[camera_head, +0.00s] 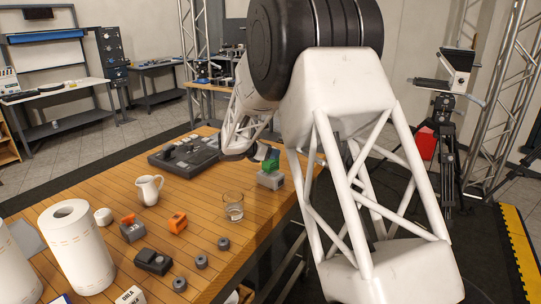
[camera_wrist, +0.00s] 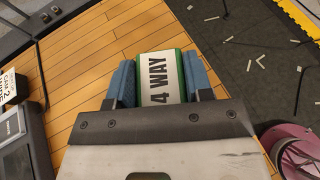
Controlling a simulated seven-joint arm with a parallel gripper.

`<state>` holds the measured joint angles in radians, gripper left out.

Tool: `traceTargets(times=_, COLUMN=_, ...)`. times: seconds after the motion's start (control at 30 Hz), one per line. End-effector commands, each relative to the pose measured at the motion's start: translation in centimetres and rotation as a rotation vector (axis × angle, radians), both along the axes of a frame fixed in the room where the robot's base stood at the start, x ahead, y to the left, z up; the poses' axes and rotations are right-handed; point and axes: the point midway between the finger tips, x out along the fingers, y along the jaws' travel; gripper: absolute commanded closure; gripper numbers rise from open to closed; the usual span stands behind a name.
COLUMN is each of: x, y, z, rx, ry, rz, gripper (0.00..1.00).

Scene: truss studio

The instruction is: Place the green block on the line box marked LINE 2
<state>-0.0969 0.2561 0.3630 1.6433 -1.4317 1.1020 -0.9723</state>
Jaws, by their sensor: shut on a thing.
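The green block (camera_head: 270,166) shows in the head view directly above a grey box (camera_head: 271,181) near the table's right edge. I cannot tell whether it rests on the box or hangs just over it. In the wrist view the block (camera_wrist: 157,78) has a white top lettered "4 WAY" and green sides. My gripper (camera_wrist: 160,80) is shut on it, one blue finger on each side. My gripper (camera_head: 267,157) is partly hidden by my arm in the head view. A second grey box (camera_head: 133,233) carries an orange piece (camera_head: 128,219). No LINE 2 marking is readable.
A glass (camera_head: 233,207) stands just left of the grey box. An orange block (camera_head: 177,222), a white pitcher (camera_head: 149,190), a dark box (camera_head: 153,262), several small grey pucks and paper rolls (camera_head: 77,250) lie further left. A dark console (camera_head: 185,153) stands behind.

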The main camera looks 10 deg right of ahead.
Motion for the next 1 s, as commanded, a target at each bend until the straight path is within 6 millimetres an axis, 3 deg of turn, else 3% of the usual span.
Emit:
traceTargets(times=0.17, x=0.0, y=0.0, z=-1.2, rx=-0.001, ry=-0.001, rz=0.001, gripper=0.86)
traceTargets(times=0.6, x=0.0, y=0.0, z=-1.5, rx=0.000, ry=-0.002, rz=0.001, gripper=0.86)
traceTargets(times=0.63, x=0.0, y=0.0, z=-1.5, rx=-0.001, ry=-0.001, rz=0.001, gripper=0.50)
traceTargets(times=0.7, x=0.0, y=0.0, z=-1.5, rx=-0.001, ry=-0.001, rz=0.001, gripper=0.40)
traceTargets(times=0.8, x=0.0, y=0.0, z=-1.5, rx=-0.001, ry=0.000, rz=0.000, gripper=0.28)
traceTargets(times=1.0, x=0.0, y=0.0, z=-1.5, rx=-0.001, ry=-0.001, rz=0.000, gripper=0.28)
